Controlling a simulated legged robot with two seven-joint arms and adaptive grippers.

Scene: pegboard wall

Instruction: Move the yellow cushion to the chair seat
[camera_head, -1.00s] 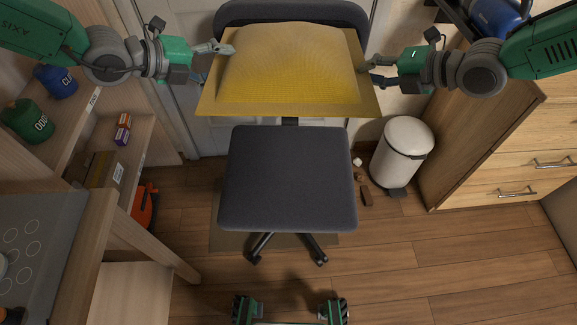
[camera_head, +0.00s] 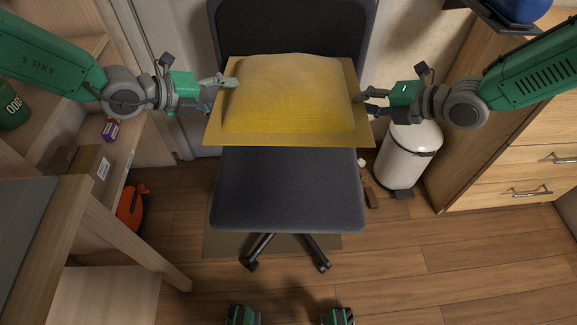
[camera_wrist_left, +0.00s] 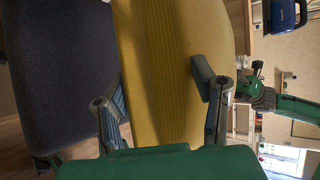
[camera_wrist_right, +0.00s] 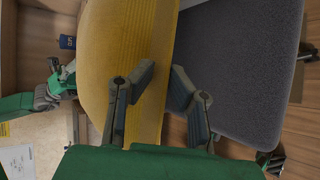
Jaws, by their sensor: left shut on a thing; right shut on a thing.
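The yellow cushion (camera_head: 290,95) is held level between my two grippers, in front of the chair back and overlapping the rear of the seat in the head view. My left gripper (camera_head: 232,82) is shut on its left edge. My right gripper (camera_head: 362,101) is shut on its right edge. The dark grey chair seat (camera_head: 288,192) is empty in its front part; its rear is hidden by the cushion. The cushion also fills the middle of the left wrist view (camera_wrist_left: 172,70) and shows in the right wrist view (camera_wrist_right: 130,50), with the seat beside it.
The chair back (camera_head: 290,32) rises behind the cushion. A white bin (camera_head: 408,155) and a wooden drawer cabinet (camera_head: 510,150) stand to the right. Wooden shelves (camera_head: 125,165) and a table stand to the left. The floor in front of the chair is mostly clear.

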